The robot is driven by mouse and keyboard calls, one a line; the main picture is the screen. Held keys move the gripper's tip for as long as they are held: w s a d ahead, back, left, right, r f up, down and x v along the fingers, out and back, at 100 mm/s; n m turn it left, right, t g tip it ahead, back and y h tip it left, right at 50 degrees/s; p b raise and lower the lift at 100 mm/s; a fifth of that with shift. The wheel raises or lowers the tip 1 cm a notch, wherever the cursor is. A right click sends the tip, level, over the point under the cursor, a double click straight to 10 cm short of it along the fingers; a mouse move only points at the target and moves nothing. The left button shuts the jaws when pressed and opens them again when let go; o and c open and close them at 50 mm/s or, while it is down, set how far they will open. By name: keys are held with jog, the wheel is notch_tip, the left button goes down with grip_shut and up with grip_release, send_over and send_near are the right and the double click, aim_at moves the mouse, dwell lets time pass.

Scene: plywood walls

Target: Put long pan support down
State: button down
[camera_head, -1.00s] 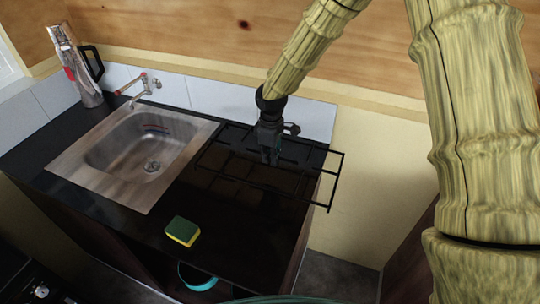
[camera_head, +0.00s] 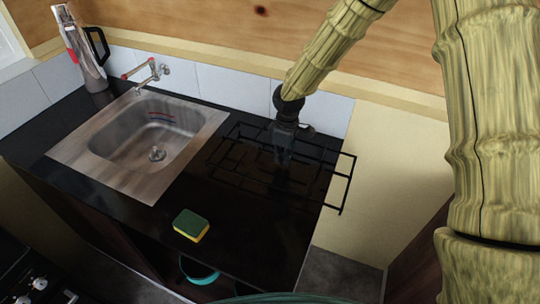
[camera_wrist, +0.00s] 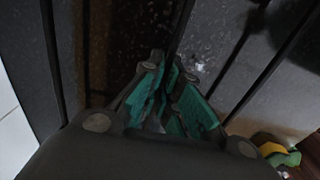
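The long pan support (camera_head: 348,185) is a black wire grid in the head view, over the right part of the dark counter. Its right end sticks out past the counter's right edge. My gripper (camera_head: 283,158) points down at the middle of the grid. In the wrist view, the teal-padded fingers (camera_wrist: 170,85) are closed around a dark bar of the support (camera_wrist: 180,25), with other bars on both sides. I cannot tell whether the grid touches the counter.
A steel sink (camera_head: 90,168) with a tap (camera_head: 148,72) is set in the counter (camera_head: 255,225) to the left. A green and yellow sponge (camera_head: 191,225) lies near the front edge. A kettle (camera_head: 84,55) stands at the back left. The tiled wall (camera_head: 225,78) is close behind.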

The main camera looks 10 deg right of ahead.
jog(key=shift+d+f, duration=0.1)
jog(key=shift+d, duration=0.15)
jog(key=shift+s+a+r, duration=0.2)
jog(key=shift+a, duration=0.8)
jog(key=shift+w+a+f, duration=0.15)
jog(key=shift+w+f, duration=0.3)
jog(key=shift+f, duration=0.05)
jog(key=c, duration=1.6)
grip_release()
jog(key=shift+w+f, duration=0.2)
jog(key=shift+w, duration=0.15)
jog(key=shift+o, duration=0.2)
jog(key=shift+s+r, duration=0.55)
jog(key=shift+s, duration=0.2)
jog(key=shift+w+d+r, duration=0.35)
jog(key=shift+r, duration=0.05)
notch_tip(320, 180, up, 11)
jog(key=shift+s+a, duration=0.35)
jog(key=shift+a, duration=0.05)
